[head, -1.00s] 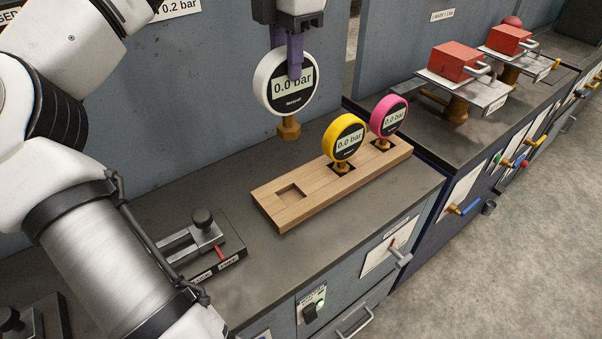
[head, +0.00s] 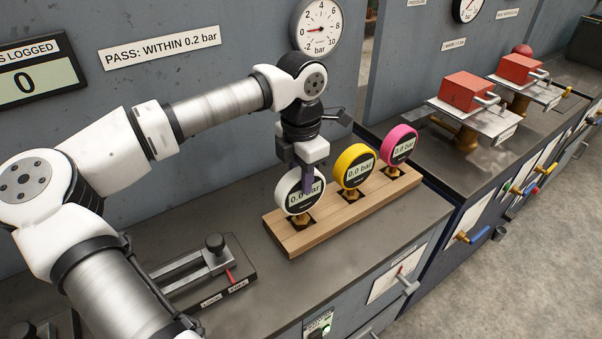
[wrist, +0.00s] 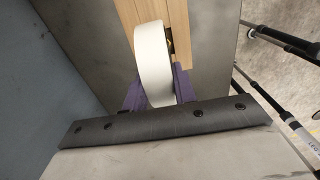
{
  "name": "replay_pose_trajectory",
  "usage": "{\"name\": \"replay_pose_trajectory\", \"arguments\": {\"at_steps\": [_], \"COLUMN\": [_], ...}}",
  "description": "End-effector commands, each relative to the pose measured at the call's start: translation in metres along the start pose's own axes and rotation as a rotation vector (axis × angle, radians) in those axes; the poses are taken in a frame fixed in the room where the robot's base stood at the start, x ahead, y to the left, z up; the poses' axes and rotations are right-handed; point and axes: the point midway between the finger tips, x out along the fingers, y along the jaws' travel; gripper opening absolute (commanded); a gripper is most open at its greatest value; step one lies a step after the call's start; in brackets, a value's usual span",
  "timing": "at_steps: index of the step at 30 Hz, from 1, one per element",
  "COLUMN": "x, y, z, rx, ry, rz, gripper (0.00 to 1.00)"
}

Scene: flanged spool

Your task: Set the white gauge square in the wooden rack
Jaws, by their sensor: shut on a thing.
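The white gauge (head: 293,197) reads 0.0 bar and stands at the left end of the wooden rack (head: 340,228). Its brass fitting is at the left square socket, and it looks upright. I cannot tell if the fitting is fully down in the socket. My gripper (head: 308,182) comes from above with its purple fingers shut on the gauge. In the wrist view the gauge's white rim (wrist: 152,62) shows between the purple fingers (wrist: 158,95), over the rack (wrist: 190,25).
A yellow gauge (head: 354,167) and a pink gauge (head: 399,146) stand in the rack's other sockets, the yellow one close beside the white. A metal slide fixture (head: 200,262) lies to the left on the bench. The wall is close behind.

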Motion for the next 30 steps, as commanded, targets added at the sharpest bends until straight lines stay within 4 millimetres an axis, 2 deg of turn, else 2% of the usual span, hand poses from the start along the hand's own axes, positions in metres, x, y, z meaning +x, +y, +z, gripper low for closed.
{"name": "replay_pose_trajectory", "arguments": {"at_steps": [12, 13, 17, 25, 30], "x": [0.009, 0.007, 0.007, 0.007, -0.002], "y": [0.000, 0.000, 0.000, 0.000, 0.001], "z": [0.000, 0.000, 0.000, 0.000, 0.000], "rx": [0.000, 0.000, 0.000, 0.000, -0.001], "ry": [-0.001, 0.000, 0.000, 0.000, -0.001], "rz": [0.002, 0.001, 0.001, 0.001, 0.003], "gripper": [0.00, 0.31, 0.48, 0.49, 0.49]}}
